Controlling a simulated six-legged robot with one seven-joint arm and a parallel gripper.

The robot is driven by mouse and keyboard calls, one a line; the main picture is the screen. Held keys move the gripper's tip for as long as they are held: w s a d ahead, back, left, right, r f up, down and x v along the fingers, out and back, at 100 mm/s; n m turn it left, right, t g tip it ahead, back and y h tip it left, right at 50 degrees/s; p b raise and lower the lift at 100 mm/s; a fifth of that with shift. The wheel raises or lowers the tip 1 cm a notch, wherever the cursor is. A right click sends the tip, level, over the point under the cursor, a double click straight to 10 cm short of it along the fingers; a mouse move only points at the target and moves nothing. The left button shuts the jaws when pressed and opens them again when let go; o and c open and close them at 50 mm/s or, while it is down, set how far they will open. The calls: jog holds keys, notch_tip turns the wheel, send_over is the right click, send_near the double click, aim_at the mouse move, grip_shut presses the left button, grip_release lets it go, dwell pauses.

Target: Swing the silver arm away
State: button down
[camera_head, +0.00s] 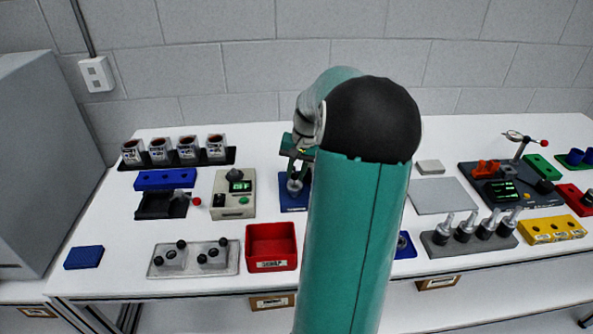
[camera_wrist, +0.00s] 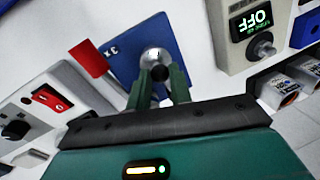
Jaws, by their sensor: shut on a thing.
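The silver arm (camera_head: 524,138) with a red knob at its end stands on a post at the back of a dark fixture (camera_head: 473,178) on the right side of the table. The fixture carries an orange part (camera_head: 486,168) and a lit green display. My gripper (camera_head: 297,181) is far to the left of it, over a blue block (camera_head: 293,202). In the wrist view my gripper (camera_wrist: 159,88) is shut on a round silver part with a dark end (camera_wrist: 156,57), at the blue block marked "3x" (camera_wrist: 118,47). Whether the part still sits in the block is unclear.
A grey box with a green display (camera_head: 234,194), reading OFF in the wrist view (camera_wrist: 254,22), stands left of my gripper. A red bin (camera_head: 271,228) is in front. Silver-topped parts in a grey rack (camera_head: 440,246) stand before the fixture. My arm hides the table's middle.

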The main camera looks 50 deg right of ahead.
jog(key=shift+a, duration=0.1)
jog(key=shift+w+a+m, duration=0.45)
jog(key=shift+w+m, duration=0.05)
jog(key=shift+m, duration=0.6)
jog(key=m, duration=0.1)
jog(key=w+m, duration=0.1)
jog(key=shift+w+a+m+h, duration=0.2)
jog(key=shift+a+m+h, duration=0.1)
jog(key=shift+a+h, duration=0.1)
jog(key=m, duration=0.1)
jog(key=w+m, duration=0.1)
jog(key=shift+w+a+m+h, duration=0.25)
jog(key=shift+m+h, duration=0.05)
jog(key=shift+w+d+m+h, duration=0.1)
jog(key=shift+w+m+h, duration=0.1)
jog(key=shift+w+m, duration=0.8)
jog(key=shift+w+d+m+h, duration=0.2)
jog(key=shift+w+m, duration=0.2)
jog(key=shift+m, duration=1.15)
jog(key=shift+w+d+m+h, duration=0.1)
jog(key=shift+w+m+h, duration=0.1)
jog(key=shift+w+m, duration=0.8)
jog(key=shift+s+m, duration=0.25)
jog(key=shift+m, duration=0.1)
